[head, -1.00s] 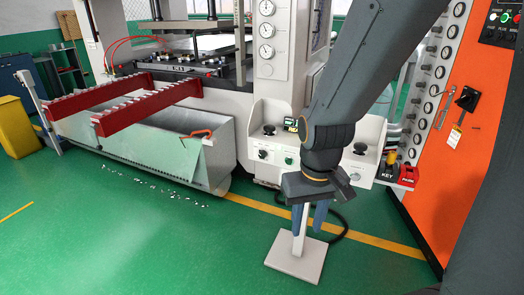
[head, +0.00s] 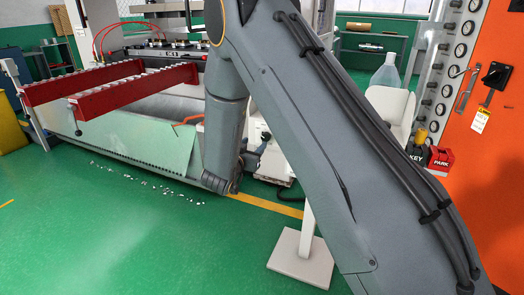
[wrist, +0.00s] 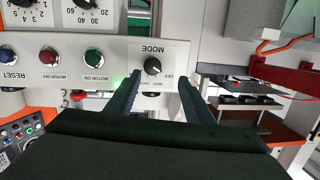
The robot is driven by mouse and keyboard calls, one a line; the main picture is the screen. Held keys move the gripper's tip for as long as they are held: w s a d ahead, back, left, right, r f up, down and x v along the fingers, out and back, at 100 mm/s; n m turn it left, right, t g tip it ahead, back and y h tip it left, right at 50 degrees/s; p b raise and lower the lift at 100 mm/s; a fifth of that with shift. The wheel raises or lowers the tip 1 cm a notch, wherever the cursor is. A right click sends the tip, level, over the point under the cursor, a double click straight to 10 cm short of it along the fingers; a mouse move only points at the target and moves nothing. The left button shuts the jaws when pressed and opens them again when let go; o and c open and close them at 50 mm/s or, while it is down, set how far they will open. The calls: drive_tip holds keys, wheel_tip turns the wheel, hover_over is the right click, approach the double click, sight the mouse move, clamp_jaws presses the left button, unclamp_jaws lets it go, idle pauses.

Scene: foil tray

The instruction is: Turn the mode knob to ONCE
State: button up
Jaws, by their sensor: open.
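The mode knob (wrist: 153,66) is a black round knob on a light panel, seen upside down in the wrist view under the word MODE. OFF is printed beside it; the other labels are too small to read, and I cannot tell its pointer setting. My gripper (wrist: 160,82) is open, its two dark fingers reaching towards the panel on either side of the knob in the picture. Nothing is between the fingers, and I cannot tell how far their tips are from the panel. In the head view my arm hides the knob and most of the gripper.
Left of the knob in the wrist view are the green MOTOR ON button (wrist: 93,58), the red MOTOR OFF button (wrist: 48,56) and dials. In the head view, red rails (head: 130,90) and a metal trough stand left; an orange cabinet (head: 490,150) stands right. Green floor is open in front.

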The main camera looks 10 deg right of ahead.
sight(265, 138)
drive_tip(key=w+d+h, duration=0.1)
drive_tip(key=w+d, duration=0.1)
drive_tip(key=w+d+f+m+h+b, duration=0.1)
drive_tip(key=w+d, duration=0.2)
drive_tip(key=shift+w+f+h, duration=0.2)
drive_tip(key=shift+w+h, duration=0.1)
drive_tip(key=shift+w, duration=0.05)
idle(0.3)
drive_tip(key=c, duration=1)
